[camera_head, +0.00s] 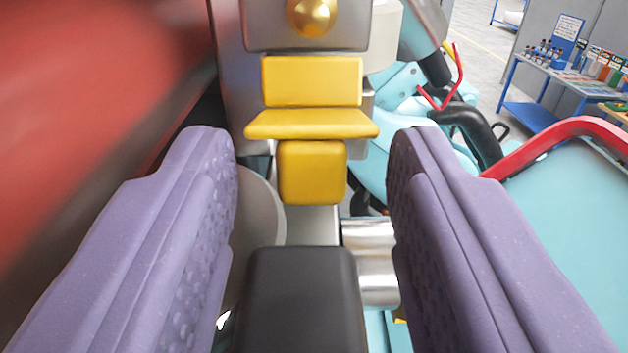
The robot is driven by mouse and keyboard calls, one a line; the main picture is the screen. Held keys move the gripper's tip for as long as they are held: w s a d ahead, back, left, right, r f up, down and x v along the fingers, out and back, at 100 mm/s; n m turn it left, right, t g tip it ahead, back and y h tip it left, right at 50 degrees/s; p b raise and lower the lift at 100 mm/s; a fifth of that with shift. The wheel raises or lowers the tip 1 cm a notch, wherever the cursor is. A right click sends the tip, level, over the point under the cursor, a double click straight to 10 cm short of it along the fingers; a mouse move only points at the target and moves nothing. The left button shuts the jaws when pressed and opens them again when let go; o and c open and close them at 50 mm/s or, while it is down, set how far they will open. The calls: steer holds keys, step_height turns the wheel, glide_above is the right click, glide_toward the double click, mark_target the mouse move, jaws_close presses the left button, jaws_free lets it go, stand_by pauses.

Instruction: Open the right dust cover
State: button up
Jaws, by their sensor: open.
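My gripper (311,137) shows as two purple padded fingers, wide apart with nothing held between them. A yellow piece (312,124) shows between the fingertips, clear of both in the picture. It has an upright plate, a protruding ledge and a lower block. It is set against a grey metal body with a round gold knob (312,14) above it. A black rounded block (303,298) lies below, between the fingers. No part is marked as the right dust cover, so I cannot tell which part is the cover.
A blurred red surface (90,100) fills the left side, close to the left finger. A light-blue body (572,215) with a red bar (560,135) lies at right. Behind it, a blue-framed table (545,92) holds small bottles. Grey floor shows at the upper right.

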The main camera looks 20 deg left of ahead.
steer(key=shift+c, duration=0.5)
steer(key=c, duration=0.6)
steer(key=f+b, duration=0.1)
steer(key=b, duration=0.2)
steer(key=f+t+b, duration=0.1)
steer(key=b, duration=0.3)
steer(key=shift+w+t, duration=0.15)
steer(key=shift+t, duration=0.15)
steer(key=shift+w+a+t+y+b, duration=0.1)
steer(key=shift+t+y+b, duration=0.25)
steer(key=shift+b, duration=0.9)
steer(key=shift+w+r+t+b, duration=0.1)
steer(key=shift+r+t+b, duration=0.05)
steer(key=shift+t+b, duration=0.2)
steer(key=shift+r, duration=0.1)
steer(key=o, duration=0.7)
